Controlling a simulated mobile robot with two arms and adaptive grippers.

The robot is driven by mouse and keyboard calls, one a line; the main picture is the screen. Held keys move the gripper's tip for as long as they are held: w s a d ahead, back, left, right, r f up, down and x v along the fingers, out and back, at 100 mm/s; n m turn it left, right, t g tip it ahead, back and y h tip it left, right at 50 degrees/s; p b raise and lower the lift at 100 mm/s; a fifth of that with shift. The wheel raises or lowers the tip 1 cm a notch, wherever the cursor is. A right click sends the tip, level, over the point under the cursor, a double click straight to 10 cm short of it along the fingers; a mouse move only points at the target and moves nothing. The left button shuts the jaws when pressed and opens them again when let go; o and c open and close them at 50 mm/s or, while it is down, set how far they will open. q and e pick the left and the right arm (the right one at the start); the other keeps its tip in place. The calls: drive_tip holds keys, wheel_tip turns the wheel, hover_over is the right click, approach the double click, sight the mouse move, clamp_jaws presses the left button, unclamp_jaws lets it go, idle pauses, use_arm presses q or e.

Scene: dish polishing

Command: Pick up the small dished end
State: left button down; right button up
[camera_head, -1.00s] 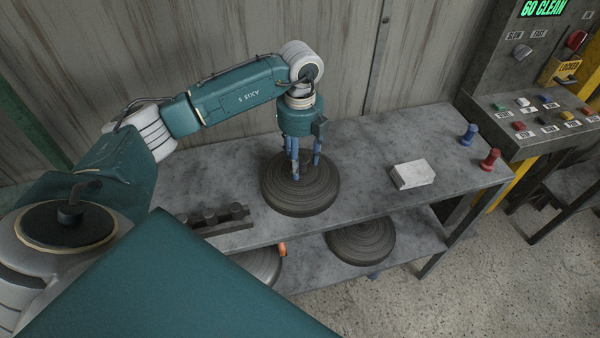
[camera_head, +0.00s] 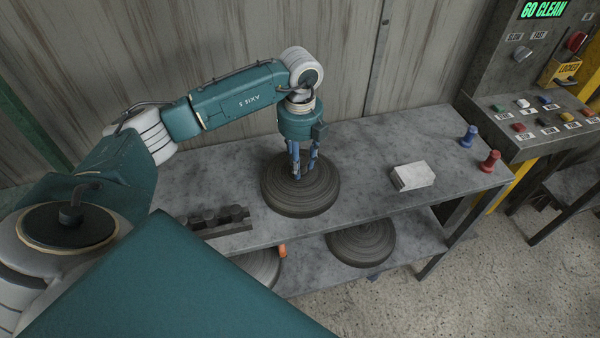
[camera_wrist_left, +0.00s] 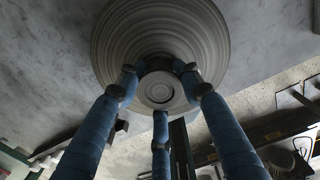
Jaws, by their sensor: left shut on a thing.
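The dished end on the table top is a dark, ridged round disc (camera_head: 300,198). It also shows in the left wrist view (camera_wrist_left: 108,45), with a round knob at its middle. My left gripper (camera_head: 301,175) points straight down over the disc's centre. Its blue fingers are closed in around the central knob, and in the wrist view the fingertips (camera_wrist_left: 158,80) press at the knob's sides. The disc rests on the table top. Another dark ridged disc (camera_head: 361,243) lies on the lower shelf. My right gripper is not in view.
A pale block (camera_head: 412,176) lies right of the disc on the table (camera_head: 365,150). A blue peg (camera_head: 468,136) and a red peg (camera_head: 490,161) stand at the right end. A dark rack (camera_head: 222,219) is at the front left. A control panel (camera_head: 545,115) stands to the right.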

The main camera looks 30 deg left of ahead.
use_arm(q)
drive_tip(key=shift+w+r, duration=0.1)
drive_tip(key=shift+r, duration=0.2)
